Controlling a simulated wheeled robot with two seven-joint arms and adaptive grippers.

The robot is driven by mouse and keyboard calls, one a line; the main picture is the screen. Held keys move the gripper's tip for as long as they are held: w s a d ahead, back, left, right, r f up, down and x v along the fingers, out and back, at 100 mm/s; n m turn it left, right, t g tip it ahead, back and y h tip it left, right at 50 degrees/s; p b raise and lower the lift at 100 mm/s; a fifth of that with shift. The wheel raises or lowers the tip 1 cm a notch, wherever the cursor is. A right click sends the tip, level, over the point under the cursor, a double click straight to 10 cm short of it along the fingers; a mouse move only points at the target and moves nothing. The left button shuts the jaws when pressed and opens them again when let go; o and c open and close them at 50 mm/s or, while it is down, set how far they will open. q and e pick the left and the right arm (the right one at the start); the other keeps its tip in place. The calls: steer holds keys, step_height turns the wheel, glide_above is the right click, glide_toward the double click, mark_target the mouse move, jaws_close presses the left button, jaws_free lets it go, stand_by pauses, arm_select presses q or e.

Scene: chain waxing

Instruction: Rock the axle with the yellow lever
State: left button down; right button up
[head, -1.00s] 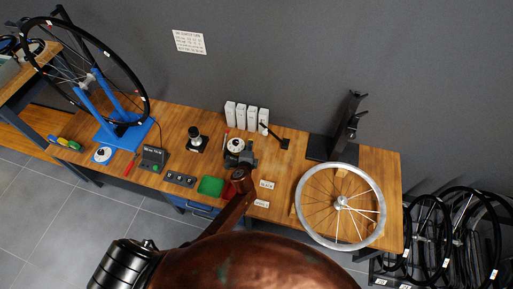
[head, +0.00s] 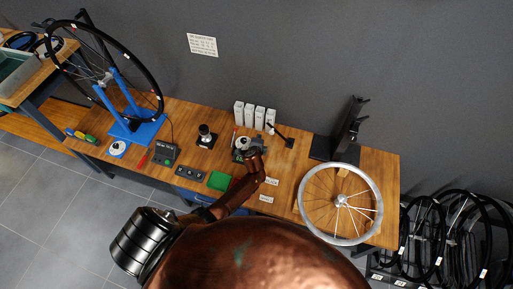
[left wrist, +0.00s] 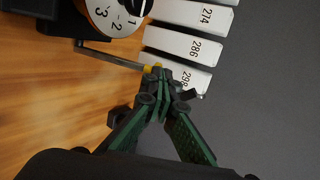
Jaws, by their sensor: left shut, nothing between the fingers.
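The yellow lever shows in the left wrist view as a thin dark bar (left wrist: 112,58) with a yellow tip (left wrist: 149,68). It reaches out from beside a round white dial (left wrist: 115,12) with black numbers, which also shows in the head view (head: 242,143). My left gripper (left wrist: 161,73) is shut and empty, its fingertips right by the yellow tip. I cannot tell whether they touch it. In the head view, my left gripper (head: 256,149) is just right of the dial and partly covers that spot. My right gripper is not in view.
White numbered blocks (left wrist: 183,46) stand close past the fingertips. A black stand (head: 285,141) is to the right. A silver wheel (head: 340,238) lies at the bench's right, a green block (head: 219,181) is in front, and a blue truing stand (head: 137,131) is at left.

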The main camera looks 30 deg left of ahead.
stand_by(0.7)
arm_select(q)
steer(key=p+v, duration=0.5)
steer(key=v, duration=0.9)
steer(key=shift+w+r, duration=0.25)
steer(key=shift+r, duration=0.1)
steer(key=shift+s+a, duration=0.1)
